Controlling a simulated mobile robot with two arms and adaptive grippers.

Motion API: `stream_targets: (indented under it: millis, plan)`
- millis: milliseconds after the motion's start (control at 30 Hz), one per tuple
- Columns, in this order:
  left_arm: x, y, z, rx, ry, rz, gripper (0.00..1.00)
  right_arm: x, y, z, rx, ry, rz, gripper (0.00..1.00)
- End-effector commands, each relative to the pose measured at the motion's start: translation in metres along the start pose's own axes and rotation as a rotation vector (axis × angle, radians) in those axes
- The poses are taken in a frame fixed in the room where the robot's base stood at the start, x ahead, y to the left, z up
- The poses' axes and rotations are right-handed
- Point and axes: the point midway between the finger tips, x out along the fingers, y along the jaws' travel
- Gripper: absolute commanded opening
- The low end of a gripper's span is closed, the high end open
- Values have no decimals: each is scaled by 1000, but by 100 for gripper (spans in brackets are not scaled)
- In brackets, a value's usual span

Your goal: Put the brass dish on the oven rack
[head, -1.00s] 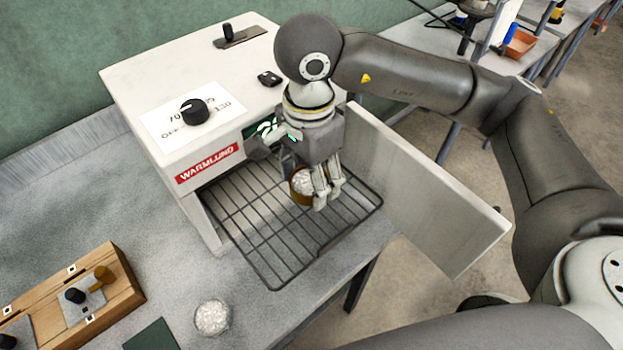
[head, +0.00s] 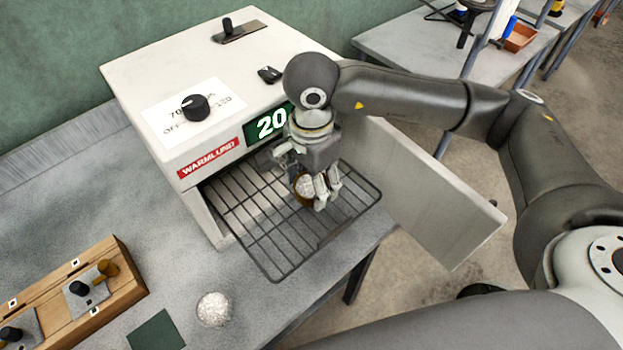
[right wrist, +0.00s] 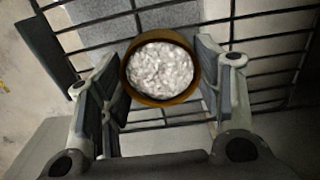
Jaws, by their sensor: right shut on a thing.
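The brass dish (head: 304,200) holds white grain and is upright between the fingers of my right gripper (head: 318,192). In the right wrist view the brass dish (right wrist: 128,90) sits between the two finger pads, and the right gripper (right wrist: 162,80) is shut on it. The oven rack (head: 268,262) is a dark wire grid pulled out of the white oven (head: 225,90); its bars (right wrist: 255,62) pass beneath the dish. I cannot tell whether the dish touches the bars. My left gripper does not show.
The open oven door (head: 425,205) stands right of the rack. A white round thing (head: 213,310), a dark green square (head: 156,331) and a wooden block with knobs (head: 120,290) lie on the grey table (head: 80,200). The rack's front and left are clear.

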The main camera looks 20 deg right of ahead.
Motion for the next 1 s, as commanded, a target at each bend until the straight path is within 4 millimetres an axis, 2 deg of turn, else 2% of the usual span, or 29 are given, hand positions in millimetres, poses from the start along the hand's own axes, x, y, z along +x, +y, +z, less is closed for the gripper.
stream_targets:
  millis: [100,367,533,567,1000]
  plan:
    - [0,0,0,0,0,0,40,0,0,0,0,0,0,68]
    - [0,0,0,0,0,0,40,0,0,0,0,0,0,68]
    - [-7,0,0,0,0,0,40,-7,0,0,0,0,-1,68]
    - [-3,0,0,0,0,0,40,-9,-1,0,0,0,-4,68]
    - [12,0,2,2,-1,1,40,-101,-1,0,0,1,-5,68]
